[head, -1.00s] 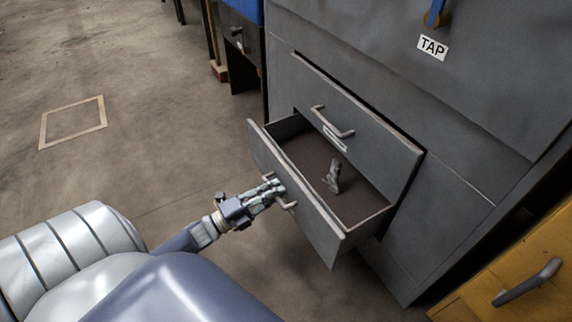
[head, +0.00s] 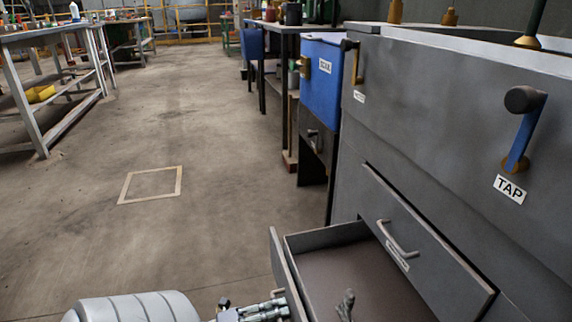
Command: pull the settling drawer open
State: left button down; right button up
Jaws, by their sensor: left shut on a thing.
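The lower drawer (head: 350,272) of the grey cabinet stands pulled out, its dark inside showing and its front panel (head: 284,270) to the left. No label on it can be read here. My left gripper (head: 272,310) is at the bottom edge, against the outside of that front panel. It is shut on the drawer's handle, which is mostly cut off by the frame. A small grey object (head: 346,304) is in the drawer. My right gripper is not in view.
Above is a shut drawer with a handle (head: 397,240) and unreadable label. The cabinet carries a TAP label (head: 510,189) under a blue lever (head: 525,132). A blue box (head: 320,83) stands beyond. Open floor with a taped square (head: 151,185) lies left.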

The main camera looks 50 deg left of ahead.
pick_arm(q)
jog(key=shift+s+f, duration=0.15)
jog(key=c, duration=2)
grip_release()
jog(key=shift+o, duration=0.2)
jog(key=shift+a, duration=0.1)
jog(key=v, duration=1.2)
